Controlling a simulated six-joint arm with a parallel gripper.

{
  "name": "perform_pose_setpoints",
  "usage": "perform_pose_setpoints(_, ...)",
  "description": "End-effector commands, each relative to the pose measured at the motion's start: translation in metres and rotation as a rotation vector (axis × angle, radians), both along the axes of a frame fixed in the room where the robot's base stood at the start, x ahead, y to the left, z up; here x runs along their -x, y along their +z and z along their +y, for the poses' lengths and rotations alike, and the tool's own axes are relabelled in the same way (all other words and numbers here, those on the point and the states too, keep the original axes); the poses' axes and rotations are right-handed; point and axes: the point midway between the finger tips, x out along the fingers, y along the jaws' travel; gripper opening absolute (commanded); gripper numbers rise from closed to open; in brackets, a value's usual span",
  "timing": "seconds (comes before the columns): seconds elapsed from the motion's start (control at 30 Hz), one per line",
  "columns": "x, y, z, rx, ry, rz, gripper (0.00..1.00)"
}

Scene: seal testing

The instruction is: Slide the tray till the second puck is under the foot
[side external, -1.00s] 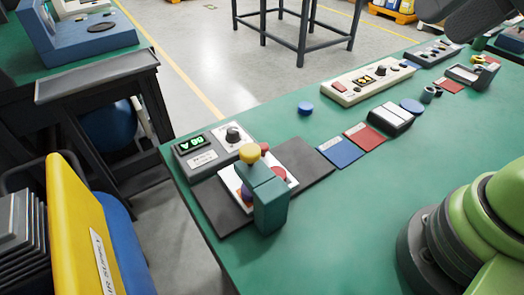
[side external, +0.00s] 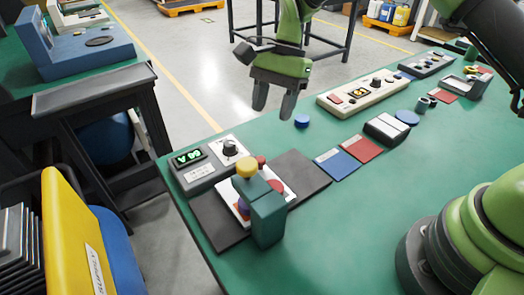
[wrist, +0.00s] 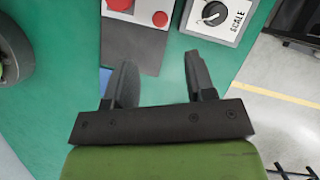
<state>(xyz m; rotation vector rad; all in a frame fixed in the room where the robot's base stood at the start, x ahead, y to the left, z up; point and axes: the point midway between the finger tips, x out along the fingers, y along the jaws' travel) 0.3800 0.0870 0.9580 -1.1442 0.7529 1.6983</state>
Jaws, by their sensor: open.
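A white tray (side external: 289,193) lies on a dark base plate (side external: 305,176) at the left end of the green bench. A red puck (side external: 275,186) sits on it to the right of the teal press (side external: 267,216), which has a yellow knob (side external: 246,165). A purple round part (side external: 243,205) shows under the press arm; the press hides much of the tray and the foot. A small red knob (side external: 260,161) stands at the tray's far edge and also shows in the wrist view (wrist: 160,18). My gripper (side external: 273,112) is open and empty, above and beyond the tray.
A scale box (side external: 194,165) with a lit display and dial is left of the tray. Blue (side external: 338,164) and red (side external: 361,149) cards and a blue disc (side external: 302,121) lie to the right. The bench front is clear.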

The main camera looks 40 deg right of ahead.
Motion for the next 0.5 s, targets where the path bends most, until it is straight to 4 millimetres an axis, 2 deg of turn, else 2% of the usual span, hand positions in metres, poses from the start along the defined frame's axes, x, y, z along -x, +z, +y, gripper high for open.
perform_pose_setpoints(0.17,0.002,-0.017,0.006,0.0,-0.005,0.013,0.5)
perform_pose_setpoints(0.5,0.012,-0.074,0.027,0.001,-0.004,0.013,0.5)
